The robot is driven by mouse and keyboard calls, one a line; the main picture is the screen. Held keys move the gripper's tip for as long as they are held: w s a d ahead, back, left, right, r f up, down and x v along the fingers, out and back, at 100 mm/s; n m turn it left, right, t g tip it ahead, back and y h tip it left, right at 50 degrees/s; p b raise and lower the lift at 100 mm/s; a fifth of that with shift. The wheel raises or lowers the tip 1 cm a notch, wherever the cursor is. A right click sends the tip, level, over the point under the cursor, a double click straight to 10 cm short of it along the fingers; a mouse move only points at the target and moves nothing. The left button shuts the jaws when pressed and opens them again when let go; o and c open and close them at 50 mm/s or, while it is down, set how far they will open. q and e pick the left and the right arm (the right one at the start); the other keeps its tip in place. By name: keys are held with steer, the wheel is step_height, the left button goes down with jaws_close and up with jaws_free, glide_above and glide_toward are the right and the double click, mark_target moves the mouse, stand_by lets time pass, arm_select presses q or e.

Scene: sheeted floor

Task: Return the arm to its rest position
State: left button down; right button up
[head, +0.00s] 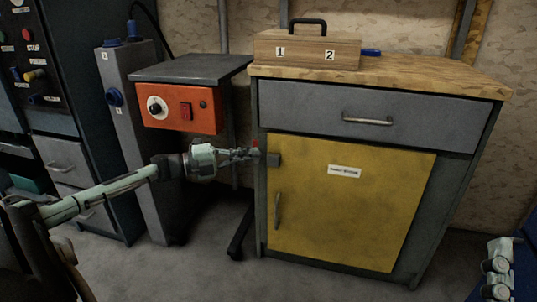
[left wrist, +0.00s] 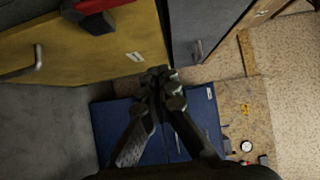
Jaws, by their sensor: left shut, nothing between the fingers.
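My left arm (head: 100,192) reaches in from the left in the head view, stretched out rather than folded. Its gripper (head: 250,154) is shut and empty, in front of the left edge of the yellow cabinet door (head: 350,205). In the left wrist view the two dark fingers (left wrist: 160,76) meet at their tips with nothing between them. A dark latch block (head: 273,160) with a red part sits beside the fingertips in the head view; in the wrist view the red part (left wrist: 97,6) is apart from them. The yellow door looks shut.
The grey drawer (head: 370,120) above the door is shut. A wooden box (head: 307,50) marked 1 and 2 stands on the wooden top. An orange control box (head: 180,109) and grey post (head: 130,130) stand close behind my left arm. Grey floor (head: 200,270) is open in front.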

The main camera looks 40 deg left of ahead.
arm_select(q)
steer(key=shift+s+a+r, duration=0.1)
steer(key=shift+s+a, duration=0.9)
steer(key=shift+a, duration=0.3)
